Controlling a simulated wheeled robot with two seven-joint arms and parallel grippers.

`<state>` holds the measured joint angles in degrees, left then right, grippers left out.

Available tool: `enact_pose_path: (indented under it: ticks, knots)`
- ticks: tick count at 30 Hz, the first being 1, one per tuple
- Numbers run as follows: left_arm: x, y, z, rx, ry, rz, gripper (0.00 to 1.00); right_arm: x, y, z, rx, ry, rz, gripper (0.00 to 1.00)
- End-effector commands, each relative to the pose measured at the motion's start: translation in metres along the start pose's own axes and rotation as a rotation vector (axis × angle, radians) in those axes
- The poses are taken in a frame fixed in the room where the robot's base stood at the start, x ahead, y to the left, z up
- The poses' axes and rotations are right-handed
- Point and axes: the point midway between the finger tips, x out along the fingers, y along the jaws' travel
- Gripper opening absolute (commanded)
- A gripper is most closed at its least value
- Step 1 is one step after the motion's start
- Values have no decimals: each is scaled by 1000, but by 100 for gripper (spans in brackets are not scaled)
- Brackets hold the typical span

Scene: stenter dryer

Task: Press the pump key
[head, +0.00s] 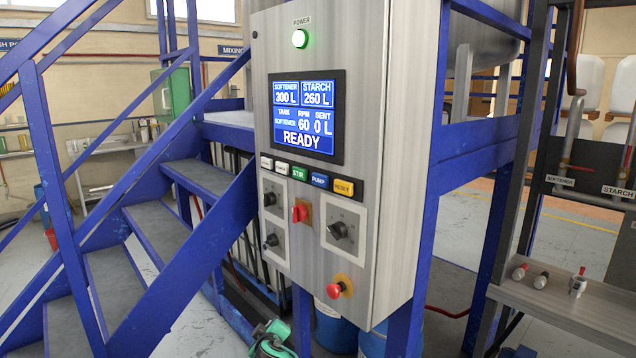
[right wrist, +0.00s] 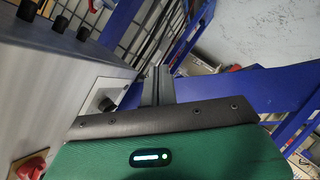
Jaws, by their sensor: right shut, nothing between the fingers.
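The pump key (head: 320,181) is a blue rectangular button labelled PUMP on the grey control panel (head: 385,90). It sits in a row below the screen, between the green STIR key (head: 299,173) and the yellow RESET key (head: 344,188). My right gripper (right wrist: 157,86) is shut and empty in the right wrist view, with panel knobs to its left and blue framework to its right. It is apart from the pump key. A green and black shape at the bottom edge of the head view may be part of it. My left gripper is not in view.
Below the keys are a red switch (head: 300,213), black knobs (head: 338,231) and a red mushroom button (head: 335,290). Blue stairs (head: 160,230) stand left; a bench (head: 560,300) stands right.

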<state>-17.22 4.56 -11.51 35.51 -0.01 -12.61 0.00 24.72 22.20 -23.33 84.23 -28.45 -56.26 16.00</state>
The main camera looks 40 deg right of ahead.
Motion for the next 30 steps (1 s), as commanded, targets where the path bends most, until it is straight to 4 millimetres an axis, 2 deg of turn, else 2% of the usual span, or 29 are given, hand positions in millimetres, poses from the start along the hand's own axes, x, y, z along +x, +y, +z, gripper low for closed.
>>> enact_pose_path:
  ticks: [1,6,11,15,18,24,30]
  knots:
    - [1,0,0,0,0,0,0,-5,19,-21,12,27,36,0]
    - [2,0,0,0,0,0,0,-28,77,-78,53,97,149,0]
    - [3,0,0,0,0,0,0,-60,133,-126,105,167,260,0]
    - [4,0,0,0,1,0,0,-95,181,-163,160,229,358,0]
    - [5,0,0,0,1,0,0,-124,213,-184,205,274,426,0]
    - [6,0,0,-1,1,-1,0,-173,262,-212,283,346,531,0]
    - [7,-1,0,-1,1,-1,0,-198,283,-221,324,379,579,0]
